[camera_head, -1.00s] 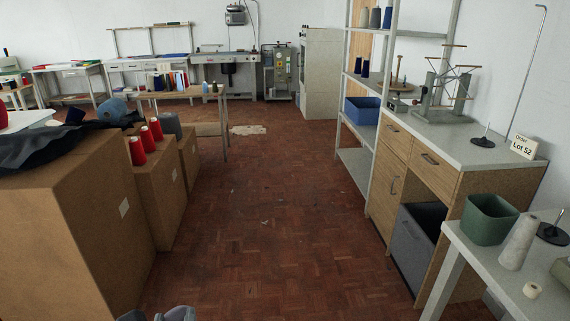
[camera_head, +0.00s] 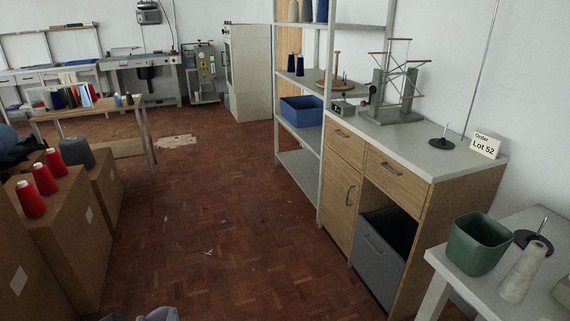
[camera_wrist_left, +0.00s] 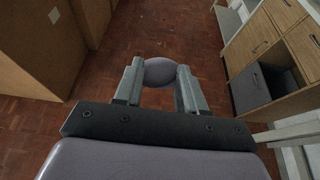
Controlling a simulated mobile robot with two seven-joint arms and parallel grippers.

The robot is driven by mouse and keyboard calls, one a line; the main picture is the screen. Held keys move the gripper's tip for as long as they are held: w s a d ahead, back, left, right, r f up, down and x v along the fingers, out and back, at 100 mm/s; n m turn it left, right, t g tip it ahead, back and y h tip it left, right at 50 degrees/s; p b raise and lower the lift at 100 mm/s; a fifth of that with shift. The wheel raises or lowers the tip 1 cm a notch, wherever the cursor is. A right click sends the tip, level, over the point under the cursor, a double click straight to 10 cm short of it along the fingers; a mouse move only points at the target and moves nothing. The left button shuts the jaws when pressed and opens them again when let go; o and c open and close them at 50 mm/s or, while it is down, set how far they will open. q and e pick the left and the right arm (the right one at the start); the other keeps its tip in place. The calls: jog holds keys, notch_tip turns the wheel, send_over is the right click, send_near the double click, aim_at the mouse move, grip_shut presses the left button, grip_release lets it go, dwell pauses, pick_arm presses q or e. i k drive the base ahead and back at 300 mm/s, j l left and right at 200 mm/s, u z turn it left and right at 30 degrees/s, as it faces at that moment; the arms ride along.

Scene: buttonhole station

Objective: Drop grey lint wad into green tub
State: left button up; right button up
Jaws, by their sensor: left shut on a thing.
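The green tub (camera_head: 476,246) stands upright on the white table at the lower right of the head view. In the left wrist view my left gripper (camera_wrist_left: 160,78) is shut on the grey lint wad (camera_wrist_left: 160,71), a rounded grey lump between the two fingers, held above the wooden floor. In the head view only a grey part of my left arm shows at the bottom edge, far to the left of the tub. The tub's inside bottom is hidden. My right gripper is not in view.
A pale thread cone (camera_head: 522,273) and a dark spindle stand (camera_head: 534,237) sit close beside the tub. A wooden cabinet (camera_head: 408,190) with an open grey bin (camera_head: 386,246) stands behind the table. Cardboard boxes (camera_head: 65,226) line the left. The parquet floor (camera_head: 215,235) between is largely clear.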

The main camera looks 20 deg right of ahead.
aim_at(461, 256)
jog(key=i+j+z, duration=0.1)
jog(key=i+z, duration=0.2)
jog(key=i, duration=0.65)
jog(key=i+j+z, duration=0.1)
jog(key=i+z, duration=0.35)
jog(key=i, duration=0.5)
jog(key=i+z, duration=0.35)
jog(key=i+j+z, duration=0.1)
jog(key=z, duration=2.9)
jog(key=j, duration=0.1)
